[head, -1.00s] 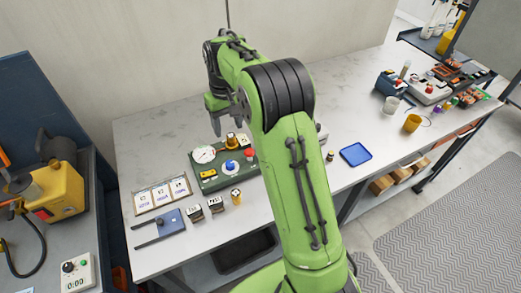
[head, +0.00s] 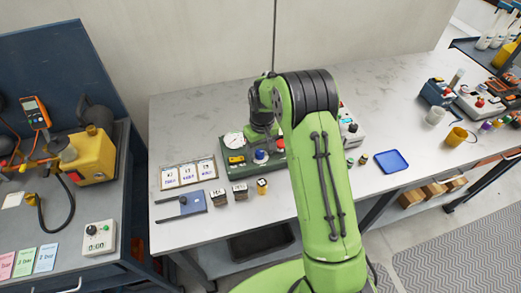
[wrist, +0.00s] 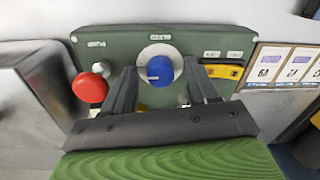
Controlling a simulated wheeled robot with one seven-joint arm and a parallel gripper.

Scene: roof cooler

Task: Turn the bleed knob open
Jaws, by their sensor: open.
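The green panel box (head: 233,168) stands on the bench, and its face (wrist: 215,42) fills the upper wrist view. A blue knob (wrist: 160,70) on a pale round collar sits at the middle of the panel; it also shows in the head view (head: 261,155). I take it for the bleed knob, as its label is too blurred to read. My gripper (wrist: 159,66) is open, with one finger on each side of the blue knob. Gaps show between the fingers and the knob. A red mushroom-shaped knob (wrist: 90,86) is beside the left finger.
A yellow part (wrist: 222,71) is on the panel, right of the right finger. The panel's gauge (head: 233,139) shows in the head view. Printed cards (head: 188,174), a blue clipboard-like plate (head: 180,205) and small blocks (head: 239,191) lie in front. A blue tray (head: 391,161) lies to the right.

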